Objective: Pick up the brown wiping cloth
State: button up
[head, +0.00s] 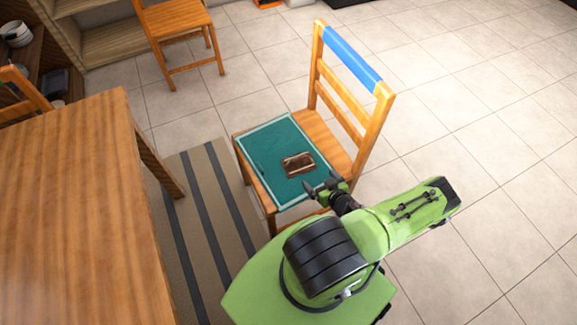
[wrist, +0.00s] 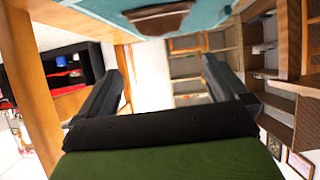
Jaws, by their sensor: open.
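The brown wiping cloth (head: 298,164) lies on a teal mat (head: 262,150) on the seat of a wooden chair (head: 322,137). It is small, roughly rectangular and has a pale streak. In the wrist view the brown cloth (wrist: 160,18) shows at the top edge against the teal mat (wrist: 90,12). My gripper (head: 326,186) is at the seat's near right edge, just below and right of the cloth in the head view. In the wrist view my gripper (wrist: 158,62) has its two dark fingers wide apart, with nothing between them.
A wooden table (head: 75,190) fills the left side. A striped rug (head: 205,225) lies between it and the chair. The chair's backrest (head: 350,90) with a blue top rises at the right of the seat. Another chair (head: 180,35) stands behind. Tiled floor at right is clear.

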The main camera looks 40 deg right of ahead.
aim_at(299, 159)
jog(key=b+x, duration=0.5)
jog(key=x, duration=1)
jog(key=shift+w+a+r+b, duration=0.1)
jog(key=shift+w+r+b, duration=0.05)
jog(key=shift+b, duration=0.2)
jog(key=shift+r, duration=0.1)
jog(key=c, duration=0.7)
